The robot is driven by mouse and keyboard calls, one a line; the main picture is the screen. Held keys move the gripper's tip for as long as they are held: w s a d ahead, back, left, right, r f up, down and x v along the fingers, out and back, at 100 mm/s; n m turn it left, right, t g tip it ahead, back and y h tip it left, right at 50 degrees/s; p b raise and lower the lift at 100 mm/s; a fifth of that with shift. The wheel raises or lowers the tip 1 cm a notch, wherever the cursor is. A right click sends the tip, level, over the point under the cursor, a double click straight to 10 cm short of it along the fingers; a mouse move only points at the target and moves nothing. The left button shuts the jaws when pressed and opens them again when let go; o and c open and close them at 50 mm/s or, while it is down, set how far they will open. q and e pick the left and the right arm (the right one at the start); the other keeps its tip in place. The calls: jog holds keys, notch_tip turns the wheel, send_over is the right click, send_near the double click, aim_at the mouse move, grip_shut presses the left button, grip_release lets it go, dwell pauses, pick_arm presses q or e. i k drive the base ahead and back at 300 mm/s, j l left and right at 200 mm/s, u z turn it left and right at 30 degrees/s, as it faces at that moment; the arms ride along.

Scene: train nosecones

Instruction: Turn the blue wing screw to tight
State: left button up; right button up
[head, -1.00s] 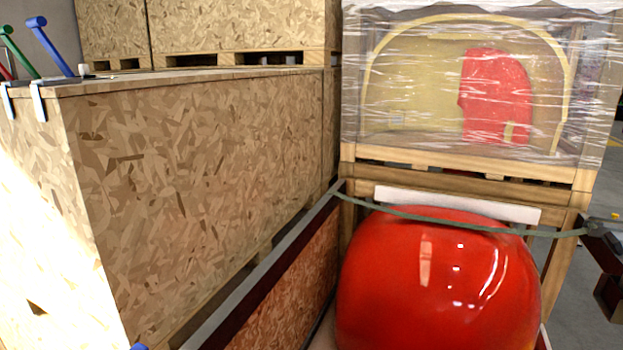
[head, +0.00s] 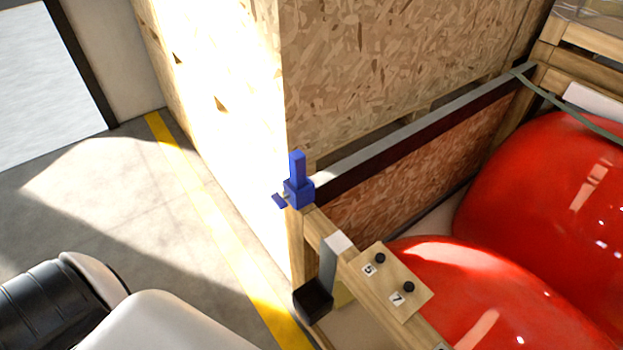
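A blue clamp-like fitting (head: 298,190) with an upright blue post stands on the corner of a wooden frame, near the middle of the head view. A small blue wing screw (head: 280,201) sticks out of its left side on a short metal shaft. Nothing touches it. I cannot tell how tight it is. Part of my own arm, white and black, shows at the lower left, apart from the screw. Neither gripper is in view.
A tall chipboard crate (head: 385,70) stands right behind the blue fitting. Red nosecones (head: 470,290) lie at the right, beside a wooden plate (head: 393,285) with black knobs labelled 5 and 7. A black block (head: 313,301) hangs at the frame. Floor at the left is clear, with a yellow line (head: 205,205).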

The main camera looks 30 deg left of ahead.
aim_at(280, 201)
jog(key=k+l+u, duration=0.1)
jog(key=u, duration=1.15)
